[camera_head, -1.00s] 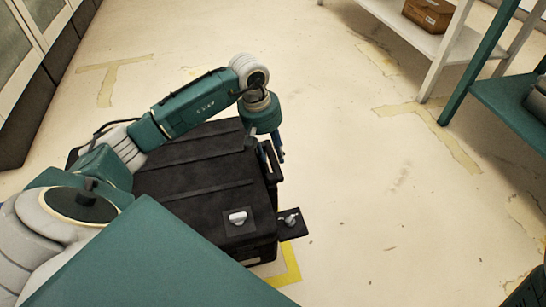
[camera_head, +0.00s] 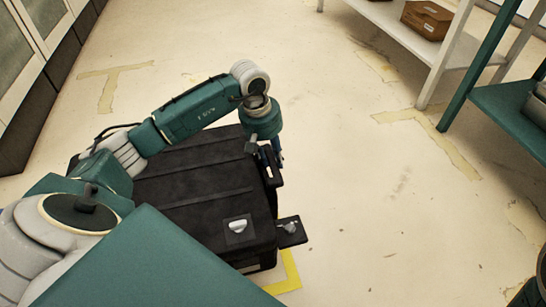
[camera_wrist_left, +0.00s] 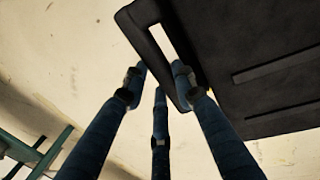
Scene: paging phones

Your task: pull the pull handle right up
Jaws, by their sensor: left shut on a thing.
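A large black ribbed case (camera_head: 205,185) stands on the floor at the left of the head view. Its black pull handle (camera_head: 274,180) is a loop at the case's right side; it also shows in the wrist view (camera_wrist_left: 145,25) with a pale slot through it. My left gripper (camera_head: 274,160) reaches down over the handle. In the wrist view its blue fingers (camera_wrist_left: 160,80) close around the handle's outer bar, shut on it. Part of the handle is hidden behind the fingers. My right gripper is not in view.
A small dark plate (camera_head: 292,234) with a metal fitting juts from the case's front right corner, near yellow floor tape (camera_head: 290,275). The floor right of the case is clear.

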